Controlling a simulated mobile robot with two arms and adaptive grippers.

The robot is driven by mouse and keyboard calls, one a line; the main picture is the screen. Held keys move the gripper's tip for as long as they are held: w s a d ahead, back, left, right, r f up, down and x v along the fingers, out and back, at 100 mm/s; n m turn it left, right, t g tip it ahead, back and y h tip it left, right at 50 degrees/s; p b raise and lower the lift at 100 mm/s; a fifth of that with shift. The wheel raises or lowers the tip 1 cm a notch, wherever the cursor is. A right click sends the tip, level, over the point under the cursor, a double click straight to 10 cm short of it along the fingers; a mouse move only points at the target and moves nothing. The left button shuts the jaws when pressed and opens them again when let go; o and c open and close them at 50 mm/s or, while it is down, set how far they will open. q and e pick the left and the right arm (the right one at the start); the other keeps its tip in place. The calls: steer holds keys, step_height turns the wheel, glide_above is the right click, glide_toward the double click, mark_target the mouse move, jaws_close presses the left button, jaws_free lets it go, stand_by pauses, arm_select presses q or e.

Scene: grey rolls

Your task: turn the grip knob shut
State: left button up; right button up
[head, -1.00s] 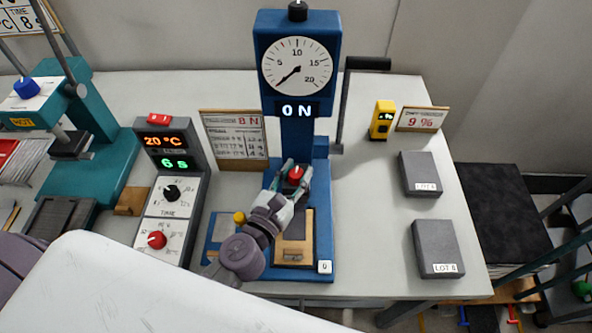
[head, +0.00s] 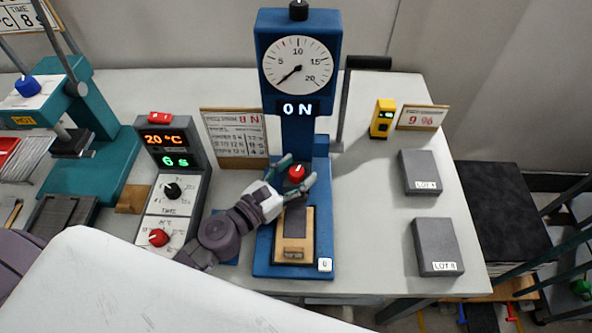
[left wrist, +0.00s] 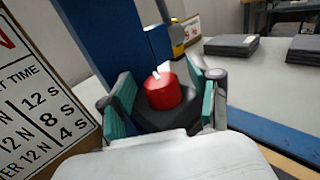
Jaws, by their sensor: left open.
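The grip knob is a red round knob (head: 296,173) on a dark mount at the foot of the blue force tester (head: 297,130). In the left wrist view the red knob (left wrist: 163,92) has a white mark on its top and sits between the teal fingers. My left gripper (head: 297,173) is open, with one finger on each side of the knob. Gaps show between fingers and knob, so I see no clear contact. The dial (head: 298,66) needle points to the lower left, and the display (head: 298,109) reads "0 N". My right gripper is not in view.
A control box (head: 172,190) with another red knob and a black knob stands left of the tester. A printed card (head: 235,138) leans behind. Two grey lot blocks (head: 420,172) (head: 437,247) and a yellow meter (head: 382,119) are to the right. Bare table lies between them and the tester.

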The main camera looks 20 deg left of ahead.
mark_target(296, 172)
arm_select(q)
steer(key=shift+w+d+r, duration=0.1)
steer(key=shift+r, duration=0.75)
step_height(296, 172, up, 8)
steer(key=shift+r, duration=0.15)
